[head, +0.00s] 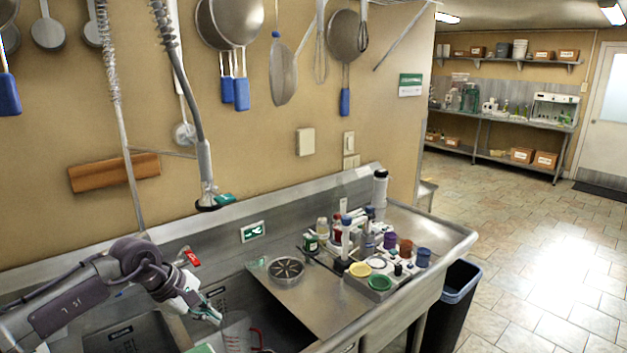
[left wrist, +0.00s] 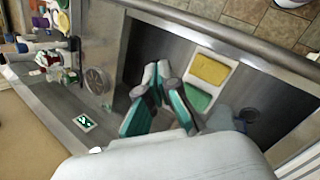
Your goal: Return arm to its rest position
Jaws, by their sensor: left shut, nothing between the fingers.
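My left gripper (head: 211,314) hangs over the steel sink at the lower left of the head view, its arm coming in from the left. In the left wrist view the left gripper (left wrist: 163,104) shows its teal-padded fingers above the sink basin (left wrist: 146,45). It is shut with nothing held. My right gripper is not in view.
A clear jug with red markings (head: 236,338) stands in the sink near my left gripper. Yellow and green sponges (left wrist: 209,69) lie in a white tray. Bottles and colored caps (head: 380,283) crowd the right drainboard. A hanging spray hose (head: 205,165) and wall pans are behind.

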